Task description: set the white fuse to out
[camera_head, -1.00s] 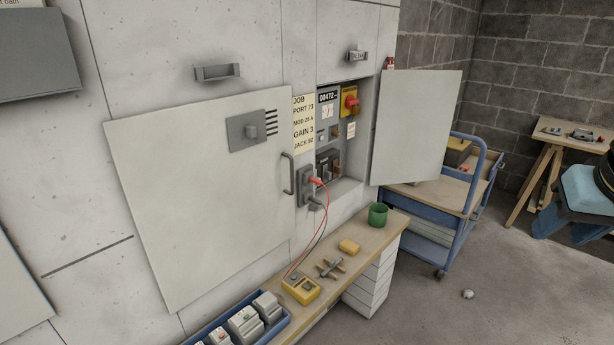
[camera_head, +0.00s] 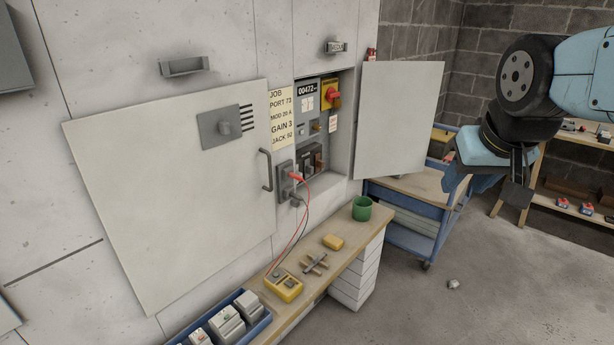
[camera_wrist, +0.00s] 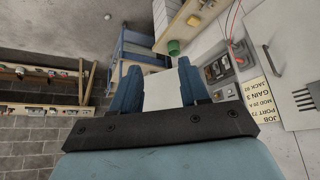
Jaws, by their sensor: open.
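The open recess of the wall cabinet holds a panel (camera_head: 307,120) with a counter, a red rotary switch on yellow (camera_head: 331,95) and a row of dark fuse or breaker holders (camera_head: 311,161). They are small, and I cannot tell which one is the white fuse or how it is set. The holders also show in the wrist view (camera_wrist: 217,72), tilted. My gripper (camera_head: 470,182) is in the air right of the cabinet, well away from the panel. In the wrist view my gripper (camera_wrist: 159,72) has its two blue fingers apart, with nothing between them.
An open cabinet door (camera_head: 400,120) stands between my gripper and the recess. Below is a wooden shelf (camera_head: 355,240) with a green cup (camera_head: 362,208) and a yellow meter (camera_head: 284,287), its leads running to a socket. A blue cart (camera_head: 405,235) stands behind the door.

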